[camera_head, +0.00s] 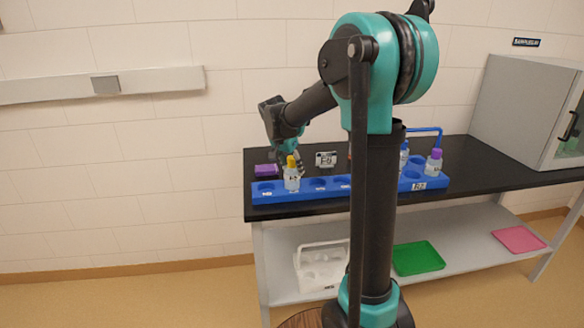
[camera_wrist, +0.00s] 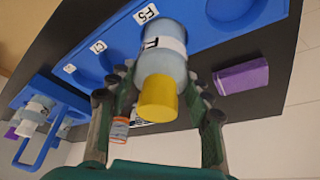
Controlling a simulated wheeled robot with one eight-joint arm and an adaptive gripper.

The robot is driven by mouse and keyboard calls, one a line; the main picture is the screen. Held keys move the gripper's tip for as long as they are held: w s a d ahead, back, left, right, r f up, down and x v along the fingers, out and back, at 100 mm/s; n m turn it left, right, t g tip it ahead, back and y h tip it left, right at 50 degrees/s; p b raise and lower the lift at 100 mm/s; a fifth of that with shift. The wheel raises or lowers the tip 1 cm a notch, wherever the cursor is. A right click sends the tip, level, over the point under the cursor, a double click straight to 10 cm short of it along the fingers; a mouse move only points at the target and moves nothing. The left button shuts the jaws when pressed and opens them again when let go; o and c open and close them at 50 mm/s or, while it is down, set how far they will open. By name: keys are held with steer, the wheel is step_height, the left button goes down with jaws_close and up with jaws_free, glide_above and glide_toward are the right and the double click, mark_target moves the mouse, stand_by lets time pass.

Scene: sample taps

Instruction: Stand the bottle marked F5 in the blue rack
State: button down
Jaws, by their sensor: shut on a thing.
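My gripper (camera_head: 290,165) is shut on a yellow-capped bottle (camera_head: 292,180) at the blue rack (camera_head: 330,193). In the wrist view the bottle (camera_wrist: 165,60) is between my fingers (camera_wrist: 160,105), cap toward the camera. Its label is turned and only partly readable. The rack (camera_wrist: 200,40) lies behind it, with a tag that seems to read F5 (camera_wrist: 146,13) beside the bottle's position. The bottle hides the hole there, so I cannot tell how deep it sits. An empty hole (camera_wrist: 240,8) shows at the rack's end.
A grey cabinet (camera_head: 515,105) is at the far right. My arm hides the middle.

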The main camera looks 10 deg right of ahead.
steer(key=shift+f, duration=0.2)
steer(key=c, duration=0.7)
jaws_free()
steer(key=shift+r, duration=0.1)
steer(key=v, duration=1.2)
steer(key=s+d+f+n+y, duration=0.1)
steer(key=s+d+f+n, duration=0.1)
steer(key=s+f, duration=0.6)
steer(key=s+d+f+n+y, duration=0.1)
steer(key=s+f+n, duration=0.3)
steer(key=s+f, duration=0.4)
steer(key=s+d+f+n+t+y, duration=0.1)
steer(key=s+d+f+n, duration=0.2)
steer(key=s+f, duration=0.5)
steer(key=shift+s+d, duration=0.3)
steer(key=shift+s, duration=0.5)
steer(key=shift+s+d, duration=0.3)
steer(key=shift+s, duration=0.45)
